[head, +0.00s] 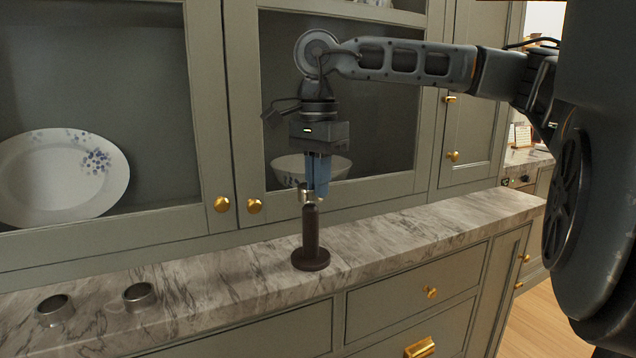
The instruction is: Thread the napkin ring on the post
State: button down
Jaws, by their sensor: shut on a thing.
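A dark brown post (311,236) stands upright on a round base on the marble counter. My gripper (314,188) points down above the post, its blue fingers shut on a small silver napkin ring (305,195). The held ring is at the height of the post's top and overlaps it in the picture; I cannot tell whether it is around the post or just beside or above it.
The marble counter (230,277) runs in front of a grey-green cabinet with brass knobs. Behind the glass doors are a patterned plate (62,177) and a white bowl (335,166). The counter between the loose rings and the post is clear.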

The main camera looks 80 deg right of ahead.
jog(key=shift+f+b, duration=1.1)
jog(key=c, duration=1.2)
grip_release()
jog(key=shift+f, duration=0.1)
notch_tip(320, 180, up, 8)
jog(key=p, duration=0.4)
dwell(0.8)
